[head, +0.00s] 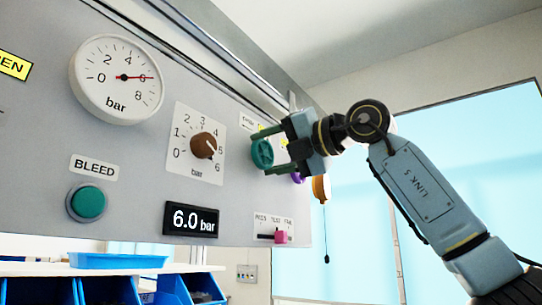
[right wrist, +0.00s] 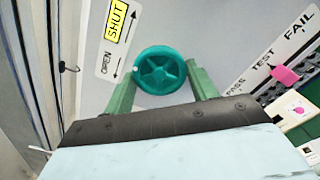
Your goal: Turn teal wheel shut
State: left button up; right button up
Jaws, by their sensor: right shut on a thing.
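The teal wheel (head: 262,153) is mounted on the grey panel, to the right of the brown knob. It also shows in the right wrist view (right wrist: 160,70), spoked, between my green fingers. My right gripper (head: 268,151) is shut on the wheel, one finger on either side of its rim. In the right wrist view a label (right wrist: 117,38) beside the wheel reads OPEN and SHUT, with SHUT on yellow and arrows along it. My left gripper is not in view.
The panel carries a round gauge (head: 117,80), a brown knob (head: 204,146), a teal BLEED button (head: 87,202), a display (head: 191,219) reading 6.0 bar and a pink slider (head: 281,237). Blue bins (head: 110,290) stand below. An orange object (head: 321,188) is beyond the wheel.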

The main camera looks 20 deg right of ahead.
jog(key=shift+m, duration=0.6)
jog(key=o, duration=1)
jog(key=b+v, duration=0.3)
jog(key=v, duration=1)
jog(key=shift+s+d, duration=0.15)
